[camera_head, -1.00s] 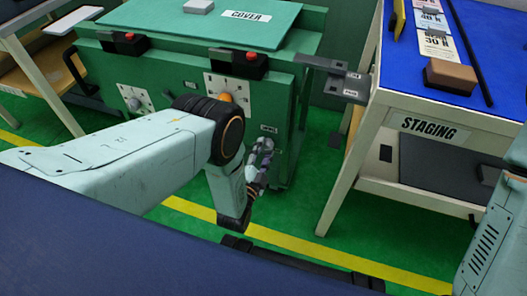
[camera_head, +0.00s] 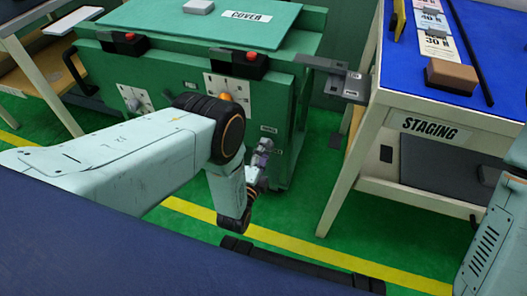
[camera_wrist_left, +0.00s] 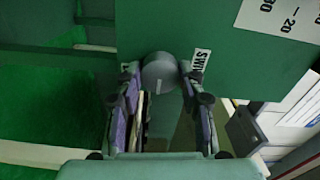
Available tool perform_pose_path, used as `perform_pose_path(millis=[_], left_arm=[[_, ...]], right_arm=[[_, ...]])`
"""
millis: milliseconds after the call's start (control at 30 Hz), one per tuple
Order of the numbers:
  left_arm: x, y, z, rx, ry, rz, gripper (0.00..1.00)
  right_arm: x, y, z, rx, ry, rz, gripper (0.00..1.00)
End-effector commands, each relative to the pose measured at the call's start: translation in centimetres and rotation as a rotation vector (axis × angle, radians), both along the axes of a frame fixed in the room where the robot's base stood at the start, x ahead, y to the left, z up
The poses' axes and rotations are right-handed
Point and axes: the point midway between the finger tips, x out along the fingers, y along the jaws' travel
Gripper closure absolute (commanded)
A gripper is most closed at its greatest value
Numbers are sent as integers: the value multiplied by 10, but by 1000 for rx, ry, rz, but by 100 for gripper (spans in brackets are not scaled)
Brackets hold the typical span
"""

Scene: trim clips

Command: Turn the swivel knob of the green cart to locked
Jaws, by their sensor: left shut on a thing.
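The green cart (camera_head: 172,72) stands ahead, with a panel lid marked COVER on top. Its swivel knob (camera_wrist_left: 158,70) is a round grey disc with a pale line mark pointing toward the bottom of the left wrist view. A white label (camera_wrist_left: 199,61), partly hidden and starting "SWIV", is right beside it. My left gripper (camera_wrist_left: 160,79) is shut on the knob, one purple-padded finger on each side. In the head view the left gripper (camera_head: 262,155) is at the lower right of the cart's front, where it hides the knob. My right gripper is out of view.
Two red buttons on black boxes (camera_head: 246,62) and white dial plates (camera_head: 232,92) are on the cart front. The STAGING table (camera_head: 345,165) stands to the right, with a brown block (camera_head: 451,75) on its blue top. Green floor lies between table and cart.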

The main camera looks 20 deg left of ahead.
Motion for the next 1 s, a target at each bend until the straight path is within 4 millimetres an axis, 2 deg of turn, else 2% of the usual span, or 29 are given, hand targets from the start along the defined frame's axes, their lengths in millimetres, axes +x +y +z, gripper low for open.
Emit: perform_pose_path(millis=[200,233,467,800,1000], left_arm=[[-2,0,-2,2,5,-1,93],[-2,0,-2,2,5,-1,60],[-1,0,-1,0,3,0,40],[-2,0,-1,0,2,0,38],[-27,0,-1,0,6,-2,38]], right_arm=[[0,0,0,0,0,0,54],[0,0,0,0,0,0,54],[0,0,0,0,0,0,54],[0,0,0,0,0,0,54],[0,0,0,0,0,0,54]])
